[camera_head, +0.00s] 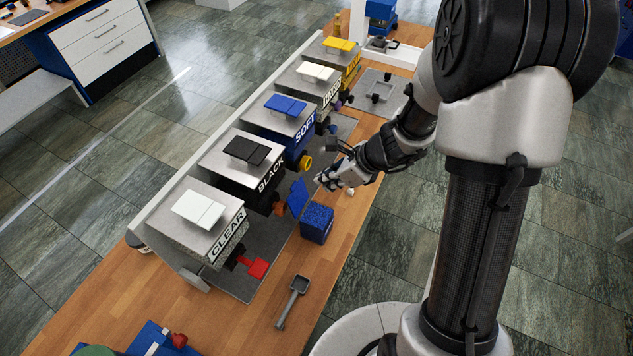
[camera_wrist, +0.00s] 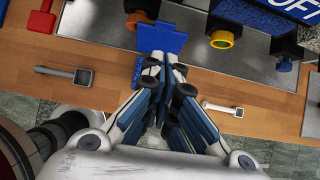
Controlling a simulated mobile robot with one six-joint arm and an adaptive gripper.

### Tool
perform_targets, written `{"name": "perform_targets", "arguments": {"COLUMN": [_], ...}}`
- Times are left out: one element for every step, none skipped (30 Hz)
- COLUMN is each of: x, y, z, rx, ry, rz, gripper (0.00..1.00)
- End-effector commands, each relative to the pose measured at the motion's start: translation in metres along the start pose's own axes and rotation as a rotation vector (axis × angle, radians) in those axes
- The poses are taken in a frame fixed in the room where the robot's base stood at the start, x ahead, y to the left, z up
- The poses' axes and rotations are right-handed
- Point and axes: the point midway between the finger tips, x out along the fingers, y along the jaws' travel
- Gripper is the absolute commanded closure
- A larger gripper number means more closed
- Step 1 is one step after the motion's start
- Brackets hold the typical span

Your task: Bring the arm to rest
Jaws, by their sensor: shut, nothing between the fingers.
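My gripper (camera_head: 326,181) is shut and empty, with its fingertips together over the wooden bench. It also shows in the wrist view (camera_wrist: 168,72), where its fingers meet in front of a blue box's raised lid (camera_wrist: 162,38). In the head view the blue box (camera_head: 317,226) stands on the bench to the lower left of my gripper, its lid (camera_head: 298,197) tilted up. Most of the box is hidden behind my fingers in the wrist view. I cannot tell whether the fingers touch it.
Several labelled dispensers, such as CLEAR (camera_head: 212,240) and BLACK (camera_head: 245,180), stand in a row left of my gripper. A grey scoop (camera_head: 292,301) lies near the bench's front edge. A white scoop (camera_wrist: 222,109) lies right of my fingers. Floor is open right of the bench.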

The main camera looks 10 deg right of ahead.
Motion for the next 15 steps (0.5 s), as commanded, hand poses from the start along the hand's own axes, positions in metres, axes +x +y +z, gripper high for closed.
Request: {"name": "perform_targets", "arguments": {"x": [-0.014, -0.02, -0.027, -0.032, -0.036, -0.041, -0.044, -0.047, -0.05, -0.051, -0.052, -0.053, -0.054, -0.054, -0.054], "y": [-0.001, -0.001, -0.001, 0.0, 0.0, 0.0, 0.0, 0.0, 0.0, 0.0, 0.0, 0.0, 0.001, 0.001, 0.001], "z": [0.002, 0.003, 0.003, 0.003, 0.003, 0.003, 0.003, 0.003, 0.003, 0.003, 0.003, 0.003, 0.003, 0.003, 0.003], "rx": [0.0, 0.0, 0.0, 0.0, 0.0, 0.001, 0.001, 0.0, 0.001, 0.001, 0.001, 0.0, 0.0, 0.0, 0.0], "ry": [0.0, -0.001, 0.0, -0.001, 0.0, 0.0, 0.0, 0.001, 0.0, 0.0, 0.0, 0.001, 0.001, 0.001, 0.001], "rz": [-0.004, -0.004, -0.003, -0.002, -0.001, -0.002, -0.002, -0.001, -0.001, 0.0, 0.0, 0.001, 0.001, 0.001, 0.001], "gripper": [1.0, 1.0, 1.0, 1.0, 1.0, 1.0, 1.0, 1.0, 1.0, 1.0, 1.0, 1.0, 1.0, 1.0, 1.0]}}
